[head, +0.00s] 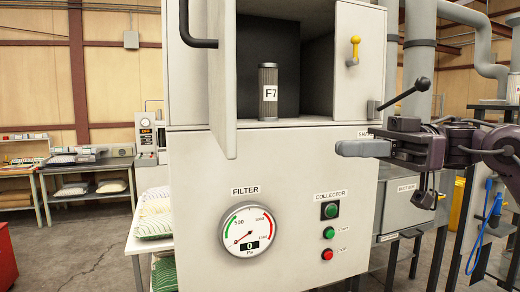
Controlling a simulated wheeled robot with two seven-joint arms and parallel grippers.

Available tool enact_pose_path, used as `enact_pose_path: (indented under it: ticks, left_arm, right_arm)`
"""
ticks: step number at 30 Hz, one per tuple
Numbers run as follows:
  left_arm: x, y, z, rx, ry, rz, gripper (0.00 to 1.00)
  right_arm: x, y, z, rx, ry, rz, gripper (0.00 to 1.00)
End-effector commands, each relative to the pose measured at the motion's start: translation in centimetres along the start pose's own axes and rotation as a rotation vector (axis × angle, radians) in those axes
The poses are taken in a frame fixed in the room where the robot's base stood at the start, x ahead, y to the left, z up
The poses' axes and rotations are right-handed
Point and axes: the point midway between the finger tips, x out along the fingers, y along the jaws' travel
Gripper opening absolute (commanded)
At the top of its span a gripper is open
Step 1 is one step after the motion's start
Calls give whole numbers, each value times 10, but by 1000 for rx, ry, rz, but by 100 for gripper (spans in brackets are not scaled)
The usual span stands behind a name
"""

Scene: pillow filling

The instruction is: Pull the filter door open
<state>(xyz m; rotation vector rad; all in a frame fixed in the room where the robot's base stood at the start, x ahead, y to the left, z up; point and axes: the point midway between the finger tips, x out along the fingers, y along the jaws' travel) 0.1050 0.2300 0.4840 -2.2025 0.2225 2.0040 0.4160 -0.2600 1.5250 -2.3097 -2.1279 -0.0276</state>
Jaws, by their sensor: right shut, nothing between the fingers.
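The filter door (222,85) stands swung out toward me at the left side of the cabinet's upper opening, seen nearly edge-on. Its black bar handle (184,25) sticks out to the left, its top cut off by the frame. Inside the opening stands a dark cylindrical filter with an F7 label (268,92), upright. My right gripper (352,148) is shut and empty, in front of the cabinet's right side, below and right of the opening and apart from the door. My left gripper is not in view.
The cabinet front (190,220) carries a pressure gauge (248,230) reading 0 and collector buttons (329,232). A yellow-knobbed latch (354,50) sits right of the opening. A black-knobbed lever (404,97) is close above my right gripper. Sacks (155,212) lie at left.

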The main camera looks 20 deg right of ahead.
Motion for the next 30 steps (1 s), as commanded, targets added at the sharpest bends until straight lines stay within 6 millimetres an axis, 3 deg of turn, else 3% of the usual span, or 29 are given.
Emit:
enact_pose_path:
  ticks: [3,8,21,30]
  left_arm:
    - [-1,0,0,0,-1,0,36]
    - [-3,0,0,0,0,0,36]
    - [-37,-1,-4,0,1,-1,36]
    - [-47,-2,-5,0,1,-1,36]
  right_arm:
    - [5,-10,-3,10,-20,-14,0]
    - [27,-10,-2,9,-17,-18,0]
    - [116,-10,-6,9,-16,-14,0]
    - [140,-10,-2,8,-15,-11,0]
